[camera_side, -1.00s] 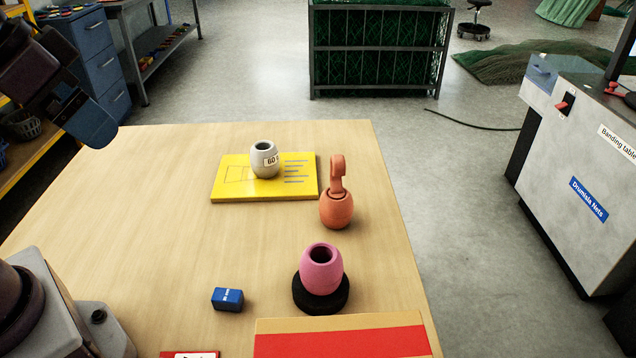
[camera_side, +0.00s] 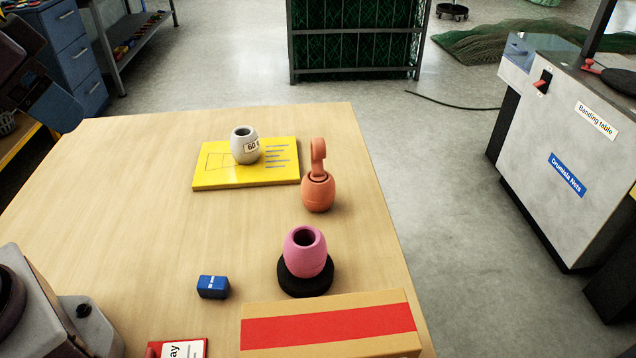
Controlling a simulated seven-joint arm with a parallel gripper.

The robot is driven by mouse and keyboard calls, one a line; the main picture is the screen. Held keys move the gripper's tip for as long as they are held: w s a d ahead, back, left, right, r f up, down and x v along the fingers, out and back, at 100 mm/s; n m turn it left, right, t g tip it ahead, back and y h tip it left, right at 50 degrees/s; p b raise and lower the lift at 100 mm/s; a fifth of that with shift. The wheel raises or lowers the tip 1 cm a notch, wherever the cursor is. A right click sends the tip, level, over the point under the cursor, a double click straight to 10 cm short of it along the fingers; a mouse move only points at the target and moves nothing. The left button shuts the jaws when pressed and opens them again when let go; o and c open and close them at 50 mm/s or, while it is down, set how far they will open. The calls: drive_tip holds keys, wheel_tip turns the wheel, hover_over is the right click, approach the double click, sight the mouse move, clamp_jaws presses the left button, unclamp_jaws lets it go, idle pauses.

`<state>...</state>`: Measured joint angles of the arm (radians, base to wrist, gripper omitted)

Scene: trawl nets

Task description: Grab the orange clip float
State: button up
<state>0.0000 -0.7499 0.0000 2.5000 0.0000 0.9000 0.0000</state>
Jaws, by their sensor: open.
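The orange clip float (camera_side: 318,192) stands upright near the right edge of the wooden table, with its hooked clip on top. It is clear of the things around it. A pink float (camera_side: 305,257) with an open top sits on a black round base in front of it. Part of my arm shows at the upper left, but my gripper's fingertips are out of the picture.
A small blue block (camera_side: 213,287) lies left of the pink float. A cardboard box with a red band (camera_side: 330,325) and a red-edged card (camera_side: 180,348) lie at the front. The table's left and middle are bare wood (camera_side: 120,200). A banding table (camera_side: 570,150) stands beyond the right edge.

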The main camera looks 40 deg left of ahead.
drive_tip(key=w+a+m+g+y, duration=0.25)
drive_tip(key=w+m, duration=0.45)
drive_tip(key=w, duration=0.4)
drive_tip(key=m+t+y, duration=0.7)
drive_tip(key=m+y, duration=0.6)
drive_tip(key=m, duration=0.7)
hover_over(320, 144)
drive_tip(key=v, duration=0.3)
wheel_tip(320, 144, down, 15)
drive_tip(key=shift+h, duration=0.25)
wheel_tip(320, 144, down, 6)
drive_tip(key=shift+f, duration=0.1)
drive_tip(key=shift+x, duration=1.15)
drive_tip(key=shift+w+a+f, duration=0.1)
drive_tip(key=shift+w+a, duration=0.15)
drive_tip(key=shift+a, duration=0.05)
